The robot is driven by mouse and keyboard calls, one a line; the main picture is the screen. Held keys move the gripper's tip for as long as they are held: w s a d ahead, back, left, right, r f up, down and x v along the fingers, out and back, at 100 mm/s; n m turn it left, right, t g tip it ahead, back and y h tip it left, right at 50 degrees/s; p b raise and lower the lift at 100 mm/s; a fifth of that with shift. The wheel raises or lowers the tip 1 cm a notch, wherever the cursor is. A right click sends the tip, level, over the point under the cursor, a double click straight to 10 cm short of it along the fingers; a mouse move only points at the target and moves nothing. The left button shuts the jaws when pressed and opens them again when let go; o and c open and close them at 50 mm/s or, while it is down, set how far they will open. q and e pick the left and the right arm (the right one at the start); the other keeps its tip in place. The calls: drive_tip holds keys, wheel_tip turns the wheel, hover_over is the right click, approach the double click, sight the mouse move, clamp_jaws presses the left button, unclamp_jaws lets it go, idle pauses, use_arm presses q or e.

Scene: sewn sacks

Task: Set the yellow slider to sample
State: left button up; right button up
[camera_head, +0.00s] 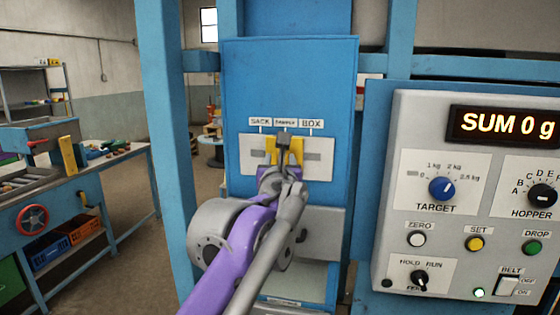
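The yellow slider (271,150) sits on a light plate (321,168) on the blue chute panel. Labels above read SACK (260,122) on the left, a small middle label (286,122) that looks like SAMPLE, and BOX (311,122) on the right. The slider stands under the middle label. An arm with purple and grey links, which I take as my left, rises from the bottom left of centre. Its gripper (284,150) is right at the slider, overlapping its middle, with yellow showing on both sides. Whether its fingers grip the slider is hidden. My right gripper is out of view.
A grey control box (380,190) stands close on the right, with a TARGET dial (442,188), buttons and a display reading SUM 0 g (508,125). Blue posts (165,130) frame the panel. A workbench (70,200) with parts stands at left.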

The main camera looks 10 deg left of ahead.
use_arm(q)
drive_tip(key=s+d+b, duration=0.1)
drive_tip(key=s, duration=0.9)
drive_tip(key=shift+s+d, duration=0.35)
drive_tip(key=shift+d, duration=0.05)
drive_tip(key=s+a+f+n+g+y, duration=0.1)
drive_tip(key=s+a+f+n+g, duration=0.2)
drive_tip(key=f+n, duration=0.4)
drive_tip(key=s+a+f+n+g+y, duration=0.1)
drive_tip(key=s+a+f+n+g, duration=0.15)
drive_tip(key=a+f+n, duration=0.45)
drive_tip(key=s+a+f+n+g+y, duration=0.1)
drive_tip(key=s+a+f+n+g, duration=0.2)
drive_tip(key=f, duration=0.8)
drive_tip(key=s+d+f+n+g+h, duration=0.2)
drive_tip(key=s+f+n, duration=0.6)
drive_tip(key=f, duration=0.4)
drive_tip(key=s+d+f+n+g+h, duration=0.2)
drive_tip(key=s+f+n, duration=0.6)
drive_tip(key=f, duration=0.4)
drive_tip(key=shift+d+n+h, duration=0.45)
drive_tip(key=shift+n+h, duration=0.15)
drive_tip(key=shift+h, duration=0.3)
